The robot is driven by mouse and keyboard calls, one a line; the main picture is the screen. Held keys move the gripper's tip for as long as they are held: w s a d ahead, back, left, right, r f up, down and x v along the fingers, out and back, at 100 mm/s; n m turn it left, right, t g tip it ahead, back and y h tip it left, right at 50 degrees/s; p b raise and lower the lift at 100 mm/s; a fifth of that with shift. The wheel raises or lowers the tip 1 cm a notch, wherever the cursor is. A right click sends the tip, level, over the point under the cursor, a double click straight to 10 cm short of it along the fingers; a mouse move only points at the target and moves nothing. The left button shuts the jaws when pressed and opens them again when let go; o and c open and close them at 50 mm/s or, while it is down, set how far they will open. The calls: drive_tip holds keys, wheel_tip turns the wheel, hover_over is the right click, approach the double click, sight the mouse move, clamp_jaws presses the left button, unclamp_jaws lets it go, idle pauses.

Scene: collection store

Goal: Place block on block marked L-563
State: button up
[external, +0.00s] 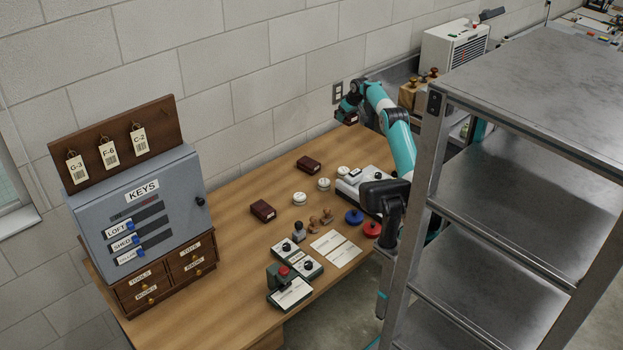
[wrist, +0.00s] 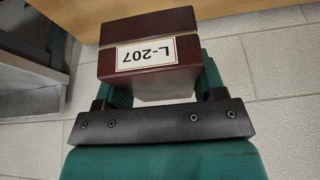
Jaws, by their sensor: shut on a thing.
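My gripper (external: 347,108) is raised above the far end of the wooden table, near the wall. In the wrist view my gripper (wrist: 158,72) is shut on a dark red-brown block (wrist: 150,55) with a pale band and a white label reading L-207, upside down in that view. The held block shows small in the external view (external: 351,119). Two similar dark red-brown blocks lie apart on the table: one farther back (external: 308,165) and one nearer (external: 263,211). Their labels are too small to read, so I cannot tell which is L-563.
Round white-topped items (external: 299,198), stamps (external: 313,223), a blue disc (external: 354,216) and a red disc (external: 372,229) crowd the table's right side. A grey key cabinet (external: 165,215) stands left. A metal shelf (external: 500,230) stands right. Bare tabletop surrounds the two blocks.

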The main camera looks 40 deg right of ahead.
drive_tip(key=r, duration=0.2)
hover_over(311, 164)
drive_tip(key=s+d, duration=0.1)
drive_tip(key=shift+n, duration=0.3)
drive_tip(key=f, duration=1.4)
drive_tip(key=shift+s+a+f, duration=0.15)
drive_tip(key=shift+a+f, duration=0.15)
drive_tip(key=shift+a, duration=0.1)
drive_tip(key=shift+f+p, duration=0.3)
drive_tip(key=shift+f, duration=2.4)
drive_tip(key=shift+f, duration=0.2)
drive_tip(key=o, duration=1.1)
drive_tip(key=shift+r, duration=0.1)
